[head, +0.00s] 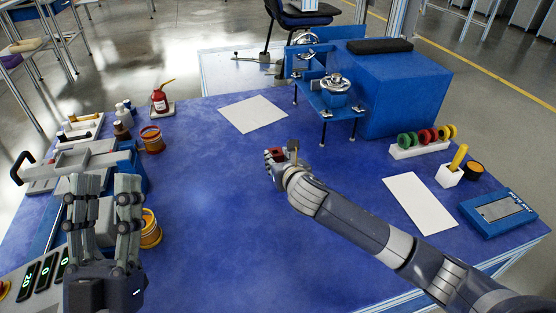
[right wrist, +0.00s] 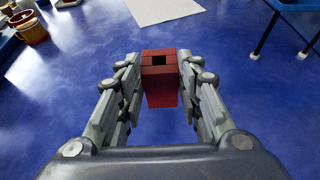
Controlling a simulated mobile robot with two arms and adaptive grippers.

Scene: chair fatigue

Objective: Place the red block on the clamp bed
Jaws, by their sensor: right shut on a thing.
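In the head view my right gripper (head: 284,157) is shut on the block (head: 272,154), mostly hidden by the fingers, over the middle of the blue table. A grey clamp-like fixture (head: 88,160) with a black handle, seemingly the clamp bed, lies at the left, well away from the block. My left gripper (head: 102,190) is open and empty in front of it, hiding part of that area.
A blue machine (head: 400,90) and small blue stand (head: 330,100) are at the back right. A white sheet (head: 253,114) lies beyond my right gripper. Orange-rimmed pots (head: 152,139) and a red oil can (head: 160,101) stand at the left. The table's middle (head: 210,200) is clear.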

